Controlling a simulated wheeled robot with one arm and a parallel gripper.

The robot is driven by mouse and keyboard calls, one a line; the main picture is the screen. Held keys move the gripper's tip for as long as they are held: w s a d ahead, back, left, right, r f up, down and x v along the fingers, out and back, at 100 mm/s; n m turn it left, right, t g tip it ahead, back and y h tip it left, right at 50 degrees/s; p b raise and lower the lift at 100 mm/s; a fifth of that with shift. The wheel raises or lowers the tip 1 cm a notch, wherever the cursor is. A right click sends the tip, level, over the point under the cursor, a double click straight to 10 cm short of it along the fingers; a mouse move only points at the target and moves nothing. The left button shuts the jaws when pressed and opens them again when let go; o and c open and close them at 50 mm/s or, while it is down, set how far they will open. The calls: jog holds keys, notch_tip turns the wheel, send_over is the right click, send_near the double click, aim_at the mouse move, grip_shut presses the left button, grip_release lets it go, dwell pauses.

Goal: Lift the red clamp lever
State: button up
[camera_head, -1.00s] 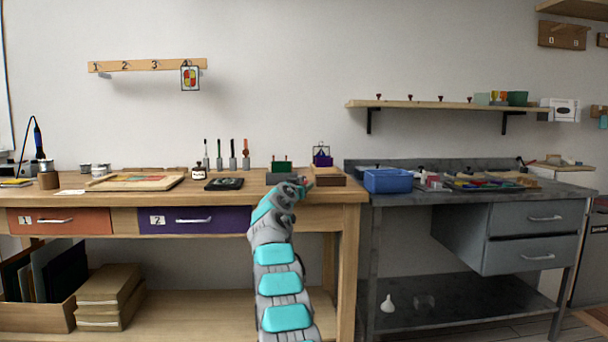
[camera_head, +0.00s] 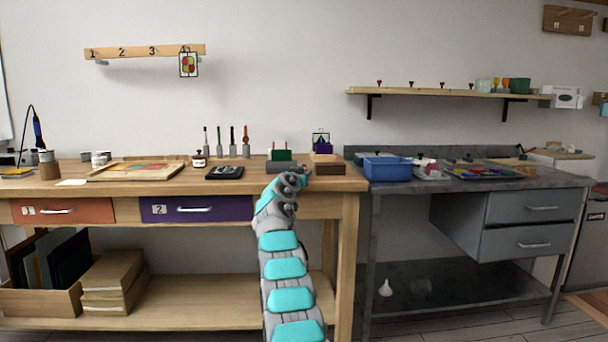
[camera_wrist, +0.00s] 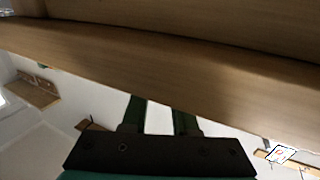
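My gripper (camera_wrist: 160,106) shows in the wrist view as two dark green fingers with a gap between them and nothing in it. A wooden board (camera_wrist: 150,65) crosses the wrist view just beyond the fingertips. In the head view my arm rises to the front edge of the wooden bench (camera_head: 230,186), near its right end. The fingers cannot be made out there. I cannot pick out a red clamp lever for certain in either view. The arm's end covers part of the bench edge. A green block on a grey base (camera_head: 281,155) stands just behind it.
A brown box (camera_head: 328,169) and a purple item (camera_head: 323,147) stand right of the arm's end. A blue bin (camera_head: 387,169) sits on the grey bench (camera_head: 410,185). A black tray (camera_head: 225,173) and several upright tools (camera_head: 233,145) stand to the left.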

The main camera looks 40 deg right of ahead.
grip_shut()
dwell(0.9)
